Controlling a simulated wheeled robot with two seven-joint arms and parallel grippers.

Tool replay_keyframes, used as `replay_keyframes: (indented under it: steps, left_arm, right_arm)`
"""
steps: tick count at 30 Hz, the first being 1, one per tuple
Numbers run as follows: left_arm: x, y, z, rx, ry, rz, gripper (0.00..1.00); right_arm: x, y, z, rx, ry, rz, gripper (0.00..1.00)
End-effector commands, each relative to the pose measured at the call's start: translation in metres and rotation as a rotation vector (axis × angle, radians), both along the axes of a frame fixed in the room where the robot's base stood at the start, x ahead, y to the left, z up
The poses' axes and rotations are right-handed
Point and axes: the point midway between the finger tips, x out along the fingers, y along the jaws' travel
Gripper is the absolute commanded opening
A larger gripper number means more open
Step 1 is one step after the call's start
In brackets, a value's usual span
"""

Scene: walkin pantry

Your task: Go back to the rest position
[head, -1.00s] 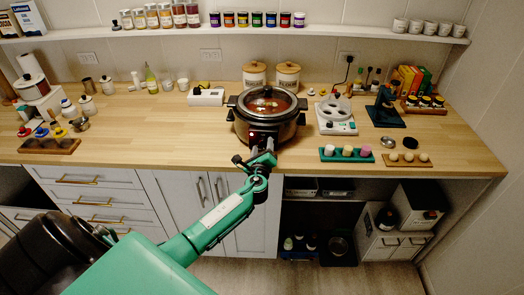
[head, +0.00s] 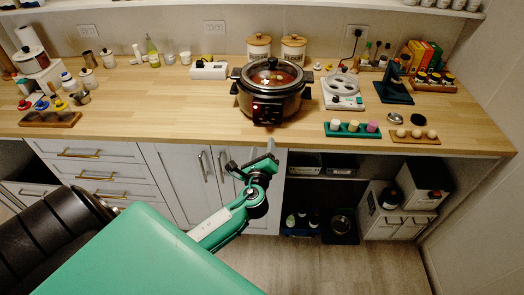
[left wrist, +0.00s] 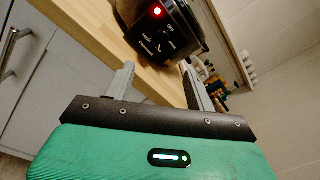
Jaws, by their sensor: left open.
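My left gripper (head: 265,157) hangs in front of the counter's front edge, at about the height of the cabinet tops. In the left wrist view my left gripper (left wrist: 160,88) has its two grey fingers apart with nothing between them. The slow cooker (head: 270,90) stands on the counter beyond it with its glass lid on and a red light lit. The cooker's control panel (left wrist: 160,32) also shows in the left wrist view, apart from the fingers. My right gripper is not in view.
The wooden counter (head: 190,115) has bare room around the cooker. A green tray (head: 338,133) and a wooden egg holder (head: 395,137) lie at its front right. A white scale-like device (head: 343,103) stands right of the cooker. White cabinet doors (head: 180,180) and an open shelf bay (head: 325,190) lie below.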

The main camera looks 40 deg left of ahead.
Motion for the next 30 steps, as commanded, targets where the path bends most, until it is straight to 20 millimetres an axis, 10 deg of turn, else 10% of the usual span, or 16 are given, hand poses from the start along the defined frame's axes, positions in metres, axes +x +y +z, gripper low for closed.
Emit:
replay_keyframes:
  steps: [18,23,30]
  left_arm:
    - [0.000,0.000,-0.016,-0.030,0.021,-0.003,0.56]
    - [-0.006,-0.001,-0.096,-0.204,0.122,-0.010,0.56]
    - [-0.064,-0.012,-0.271,-0.646,0.317,0.074,0.56]
  right_arm:
    - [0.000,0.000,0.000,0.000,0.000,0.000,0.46]
    - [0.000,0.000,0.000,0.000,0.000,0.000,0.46]
    - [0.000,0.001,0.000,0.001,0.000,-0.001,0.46]
